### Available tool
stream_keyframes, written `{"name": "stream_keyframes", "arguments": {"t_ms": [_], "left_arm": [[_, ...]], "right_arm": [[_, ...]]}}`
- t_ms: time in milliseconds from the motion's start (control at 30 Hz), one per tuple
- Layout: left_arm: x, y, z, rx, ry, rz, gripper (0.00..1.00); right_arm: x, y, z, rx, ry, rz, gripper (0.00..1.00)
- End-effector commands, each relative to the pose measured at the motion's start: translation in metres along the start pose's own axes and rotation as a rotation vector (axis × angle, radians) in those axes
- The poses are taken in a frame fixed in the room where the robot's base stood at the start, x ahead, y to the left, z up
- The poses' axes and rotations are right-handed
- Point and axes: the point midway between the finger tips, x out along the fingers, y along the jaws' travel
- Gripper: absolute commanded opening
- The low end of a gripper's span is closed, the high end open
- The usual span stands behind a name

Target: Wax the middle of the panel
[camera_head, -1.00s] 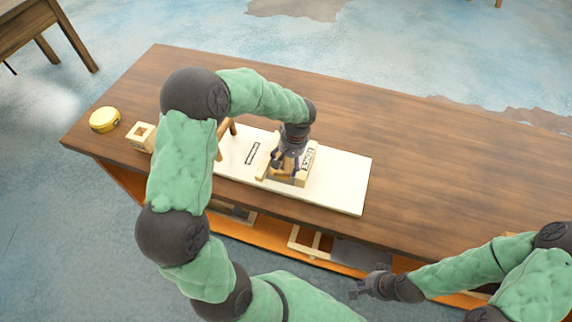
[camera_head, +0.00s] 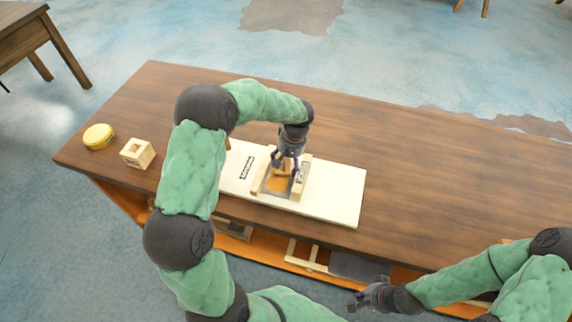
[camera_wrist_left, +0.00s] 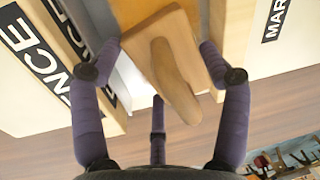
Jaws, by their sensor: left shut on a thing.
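The cream panel (camera_head: 335,197) lies flat on the long wooden workbench. Two pale wooden rails stand on it, a left one (camera_head: 260,180) and a right one (camera_head: 301,180) with a black-and-white label. An amber strip (camera_head: 275,186) shows between them. My left gripper (camera_head: 287,163) is over this gap, near its far end. In the left wrist view its fingers (camera_wrist_left: 160,75) are shut on a wooden block with a rounded handle (camera_wrist_left: 175,80). The block is over the amber surface; contact underneath is hidden. My right gripper (camera_head: 365,300) is off the bench's front edge at lower right.
A yellow round tin (camera_head: 98,137) and a hollow wooden block (camera_head: 137,153) sit at the bench's left end. A black label (camera_head: 246,167) marks the panel. Wooden frames (camera_head: 305,257) lie on the lower shelf. The bench (camera_head: 440,180) is clear right of the panel.

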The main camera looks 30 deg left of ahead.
Motion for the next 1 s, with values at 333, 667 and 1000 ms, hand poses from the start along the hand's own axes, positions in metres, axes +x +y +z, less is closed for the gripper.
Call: {"name": "stream_keyframes", "arguments": {"t_ms": [333, 667, 1000], "left_arm": [[-0.002, 0.006, -0.023, -0.002, 0.000, 0.001, 0.50], [0.000, 0.011, -0.032, -0.001, 0.001, 0.001, 0.50], [0.000, 0.006, -0.013, 0.000, -0.002, 0.000, 0.50]], "right_arm": [[-0.002, -0.001, 0.000, 0.000, 0.000, 0.000, 0.00], [-0.001, 0.000, 0.000, 0.000, 0.000, 0.000, 0.00], [0.000, 0.000, 0.000, 0.000, 0.000, 0.000, 0.00]]}}
